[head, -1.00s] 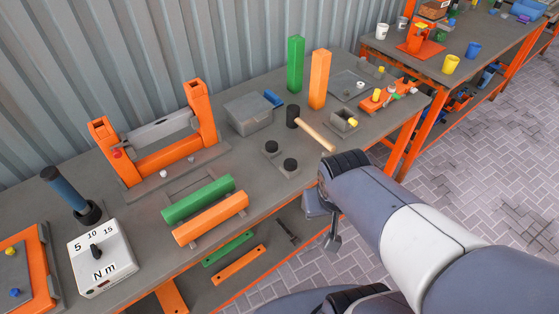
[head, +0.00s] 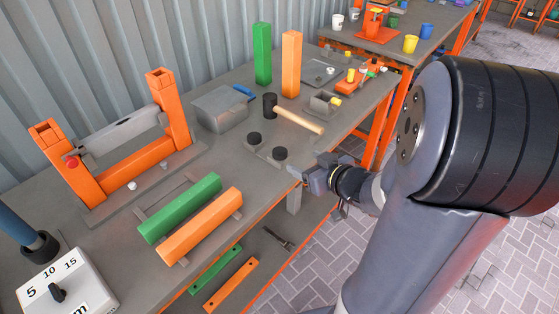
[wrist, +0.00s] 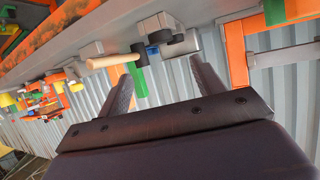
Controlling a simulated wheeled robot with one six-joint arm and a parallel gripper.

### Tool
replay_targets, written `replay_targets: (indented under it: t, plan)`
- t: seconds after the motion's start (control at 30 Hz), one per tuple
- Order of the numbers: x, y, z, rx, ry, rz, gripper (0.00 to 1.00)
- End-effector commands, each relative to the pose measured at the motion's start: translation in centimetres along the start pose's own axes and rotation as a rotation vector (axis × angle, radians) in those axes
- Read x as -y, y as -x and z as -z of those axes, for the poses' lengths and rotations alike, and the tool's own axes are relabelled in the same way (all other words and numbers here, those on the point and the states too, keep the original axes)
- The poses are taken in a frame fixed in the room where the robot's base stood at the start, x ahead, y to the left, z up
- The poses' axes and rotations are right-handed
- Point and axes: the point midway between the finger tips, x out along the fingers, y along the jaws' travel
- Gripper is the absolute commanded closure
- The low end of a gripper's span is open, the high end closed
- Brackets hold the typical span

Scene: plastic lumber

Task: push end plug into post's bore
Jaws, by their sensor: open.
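An upright green post (head: 262,54) and an upright orange post (head: 290,64) stand at the back of the bench. A green post (head: 180,208) and an orange post (head: 201,226) lie side by side on supports near the front. Two black round pieces, left (head: 254,138) and right (head: 280,154), sit on grey pads; I cannot tell whether either is the end plug. No bore opening can be made out. My gripper (head: 308,178) is at the bench's front edge, right of the lying posts. In the wrist view its two fingers (wrist: 163,82) are apart with nothing held between them.
A mallet (head: 295,118) lies behind the black pieces, beside a grey lidded box (head: 222,108). An orange clamp frame (head: 150,158) stands at left. A torque box (head: 66,290) is at front left. Small trays and an orange fixture (head: 352,79) fill the right end.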

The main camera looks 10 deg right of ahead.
Motion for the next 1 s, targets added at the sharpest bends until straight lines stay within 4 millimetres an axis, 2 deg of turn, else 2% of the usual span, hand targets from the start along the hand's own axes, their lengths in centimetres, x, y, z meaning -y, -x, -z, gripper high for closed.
replay_targets:
  t: [0.33, 0.57, 0.8, 1.0]
  plan:
    - [0.3, -4.6, -0.2, -0.006, -0.001, 0.018, 0.36]
    - [0.3, -6.3, -0.2, -0.006, 0.0, 0.016, 0.36]
    - [0.4, -9.8, -0.6, -0.007, 0.0, 0.017, 0.36]
    - [0.4, -10.8, -0.5, -0.006, -0.001, 0.014, 0.36]
